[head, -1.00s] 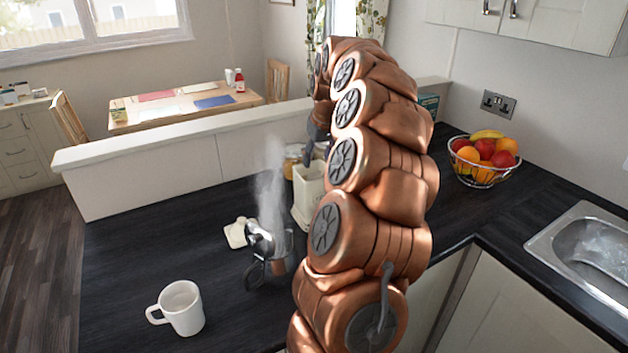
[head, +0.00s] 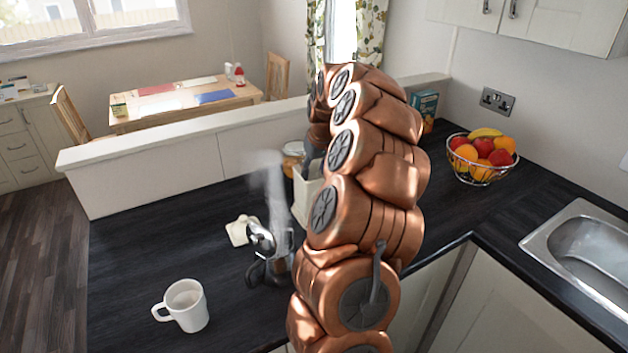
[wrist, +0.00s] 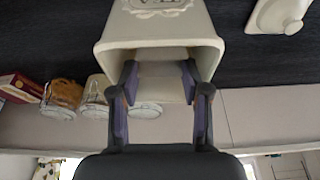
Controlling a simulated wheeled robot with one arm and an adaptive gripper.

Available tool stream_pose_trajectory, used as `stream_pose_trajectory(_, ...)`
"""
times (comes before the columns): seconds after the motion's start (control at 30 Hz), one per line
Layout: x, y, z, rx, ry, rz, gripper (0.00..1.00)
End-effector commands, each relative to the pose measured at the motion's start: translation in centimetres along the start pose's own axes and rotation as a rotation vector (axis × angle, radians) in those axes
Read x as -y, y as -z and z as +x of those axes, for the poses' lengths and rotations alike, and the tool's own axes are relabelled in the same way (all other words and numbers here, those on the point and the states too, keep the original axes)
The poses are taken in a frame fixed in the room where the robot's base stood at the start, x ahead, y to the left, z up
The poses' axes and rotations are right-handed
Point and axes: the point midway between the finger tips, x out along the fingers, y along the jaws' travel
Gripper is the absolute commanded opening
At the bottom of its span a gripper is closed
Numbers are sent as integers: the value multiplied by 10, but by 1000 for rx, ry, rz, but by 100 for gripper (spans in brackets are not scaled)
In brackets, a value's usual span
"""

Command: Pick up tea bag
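No tea bag is visible in either view. A cream canister (wrist: 150,38) with dark lettering shows in the wrist view, its mouth toward my gripper. In the head view the canister (head: 304,200) stands on the dark counter, partly hidden by my arm. My gripper (wrist: 160,80) is open, its two fingers apart at the canister's mouth, with nothing seen between them. The inside of the canister is pale, and its bottom cannot be made out. In the head view my gripper is mostly hidden behind my arm.
A cream lid (head: 240,231) lies left of the canister. A steaming metal pot (head: 266,262) and a white mug (head: 184,306) stand nearer. Jars (wrist: 105,95) stand near the canister. A fruit bowl (head: 481,158) and sink (head: 580,255) are at right. The left counter is mostly clear.

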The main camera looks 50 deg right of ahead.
Motion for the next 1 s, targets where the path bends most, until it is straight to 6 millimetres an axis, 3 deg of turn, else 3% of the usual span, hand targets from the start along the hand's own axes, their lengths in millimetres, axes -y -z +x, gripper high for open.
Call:
stream_pose_trajectory(0.47, 0, 2, -4, -1, -1, 1, 37)
stream_pose_trajectory(1.0, 0, 22, -67, -1, -2, 0, 37)
